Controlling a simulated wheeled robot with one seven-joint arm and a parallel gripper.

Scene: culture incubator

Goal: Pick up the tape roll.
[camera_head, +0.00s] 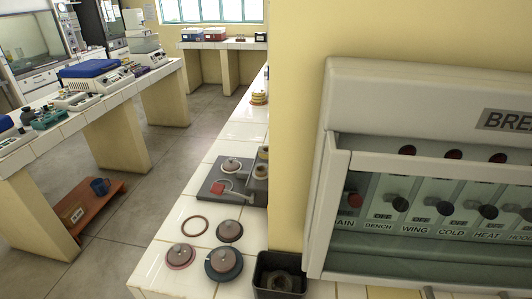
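I cannot make out the tape roll for sure. A dark, ring-like object (280,282) lies inside a black open bin (259,270) at the bottom centre and could be a roll. A small stack of yellowish rings (259,98) stands farther back on the white tiled counter (203,205); I cannot tell whether it is tape. My gripper is not clearly visible in this view.
A breaker panel (337,112) with a clear cover fills the right side. Several round lidded pieces, including a blue one (223,264), and a grey plate (213,190) occupy the counter. Grey floor (150,215) lies left.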

